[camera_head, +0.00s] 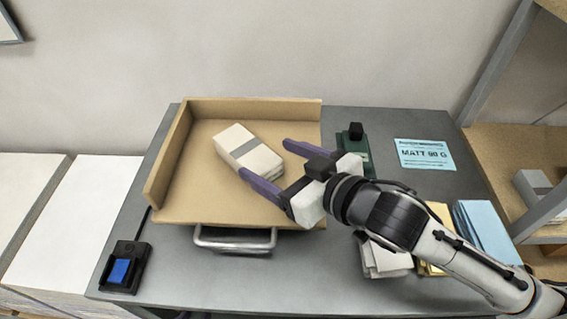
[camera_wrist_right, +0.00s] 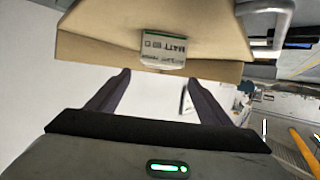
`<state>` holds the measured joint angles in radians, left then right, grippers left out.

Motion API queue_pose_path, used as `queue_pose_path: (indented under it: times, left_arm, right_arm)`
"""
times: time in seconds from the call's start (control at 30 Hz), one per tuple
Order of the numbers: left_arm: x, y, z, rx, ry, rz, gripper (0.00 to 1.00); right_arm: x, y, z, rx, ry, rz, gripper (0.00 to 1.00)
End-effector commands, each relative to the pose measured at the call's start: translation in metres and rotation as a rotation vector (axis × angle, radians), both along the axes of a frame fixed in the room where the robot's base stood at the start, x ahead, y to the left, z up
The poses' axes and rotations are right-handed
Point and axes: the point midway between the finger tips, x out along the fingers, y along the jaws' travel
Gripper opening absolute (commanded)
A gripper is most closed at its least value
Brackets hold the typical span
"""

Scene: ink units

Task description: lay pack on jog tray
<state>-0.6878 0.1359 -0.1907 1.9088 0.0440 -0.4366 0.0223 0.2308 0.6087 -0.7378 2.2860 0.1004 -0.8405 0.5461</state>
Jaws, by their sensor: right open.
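The pack (camera_head: 250,150), a white paper stack with a grey band, lies flat and askew on the tan jog tray (camera_head: 200,190). In the right wrist view the pack (camera_wrist_right: 163,48) shows its labelled end, with the tray (camera_wrist_right: 95,45) around it, upside down. My right gripper (camera_head: 264,158) is open and empty at the near right of the pack, over the tray's right side. In the wrist view its fingertips (camera_wrist_right: 158,76) point at the pack's end, with nothing between them. My left gripper is not in view.
A metal handle (camera_head: 235,238) is at the tray's front. A dark box with a blue button (camera_head: 122,270) stands front left. Right are a green device (camera_head: 355,145), a blue MATT 90 G card (camera_head: 425,155) and paper stacks (camera_head: 385,260). The desk's front middle is clear.

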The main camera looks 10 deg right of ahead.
Motion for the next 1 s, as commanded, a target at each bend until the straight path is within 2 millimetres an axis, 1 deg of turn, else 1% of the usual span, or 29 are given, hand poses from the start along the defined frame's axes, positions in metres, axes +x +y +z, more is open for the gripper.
queue_pose_path:
  times: [0.03,0.1,0.23,1.0]
  left_arm:
    - [0.000,0.000,-0.001,0.000,0.001,0.000,0.31]
    - [0.000,0.000,-0.001,0.000,0.001,0.000,0.31]
    - [0.000,0.000,-0.001,0.000,0.001,0.000,0.31]
    - [0.000,0.000,-0.001,0.000,-0.001,0.000,0.31]
  right_arm:
    - [-0.007,-0.005,0.002,-0.001,0.001,-0.001,0.73]
    - [-0.013,-0.010,0.005,-0.001,0.002,-0.001,0.73]
    - [-0.020,-0.014,0.008,0.000,0.001,-0.001,0.73]
    - [-0.021,-0.015,0.010,0.000,0.000,-0.001,0.73]
